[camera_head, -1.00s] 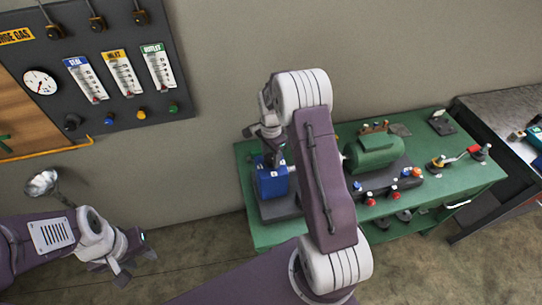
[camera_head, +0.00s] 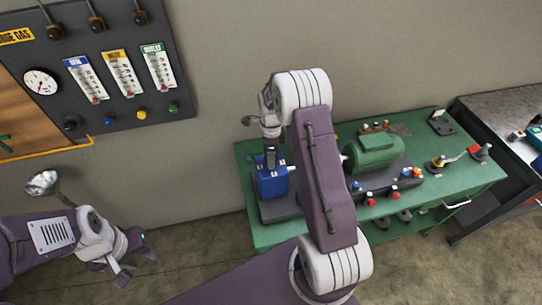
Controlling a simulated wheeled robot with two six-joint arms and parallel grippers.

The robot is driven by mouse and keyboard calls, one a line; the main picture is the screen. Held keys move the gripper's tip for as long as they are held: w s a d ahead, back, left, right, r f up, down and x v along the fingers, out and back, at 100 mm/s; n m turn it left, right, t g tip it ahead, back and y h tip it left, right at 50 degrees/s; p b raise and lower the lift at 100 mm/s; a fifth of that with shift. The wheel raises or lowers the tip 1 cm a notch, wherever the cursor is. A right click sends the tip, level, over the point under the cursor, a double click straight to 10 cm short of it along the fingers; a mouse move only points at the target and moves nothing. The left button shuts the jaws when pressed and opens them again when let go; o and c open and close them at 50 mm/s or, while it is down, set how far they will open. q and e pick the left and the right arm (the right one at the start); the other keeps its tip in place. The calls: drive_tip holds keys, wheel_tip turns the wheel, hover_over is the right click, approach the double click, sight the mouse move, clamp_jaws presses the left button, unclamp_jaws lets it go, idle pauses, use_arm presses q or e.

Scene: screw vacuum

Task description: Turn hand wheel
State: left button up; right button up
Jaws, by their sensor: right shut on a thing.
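A green screw vacuum machine stands on a green bench (camera_head: 460,195), with a green motor (camera_head: 375,150) and a blue block (camera_head: 272,184) at its left end. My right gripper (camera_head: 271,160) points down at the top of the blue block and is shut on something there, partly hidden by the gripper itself. I cannot make out a hand wheel clearly. My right arm crosses in front of the machine and hides its middle. My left gripper (camera_head: 130,262) is at the lower left, away from the bench, with its fingers apart and empty.
A dark gauge panel (camera_head: 120,60) with a dial, several flow meters and knobs hangs on the wall at the upper left. Red and blue knobs (camera_head: 370,201) and a red-handled lever (camera_head: 473,150) are on the bench. Another table (camera_head: 500,104) stands at the right.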

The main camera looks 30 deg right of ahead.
drive_tip(key=shift+w+r, duration=0.1)
idle(0.4)
drive_tip(key=o, duration=1.4)
drive_tip(key=shift+c, duration=0.2)
drive_tip(key=shift+r, duration=0.25)
wheel_tip(320, 180, up, 8)
drive_tip(key=b, duration=0.2)
drive_tip(key=shift+r, duration=0.25)
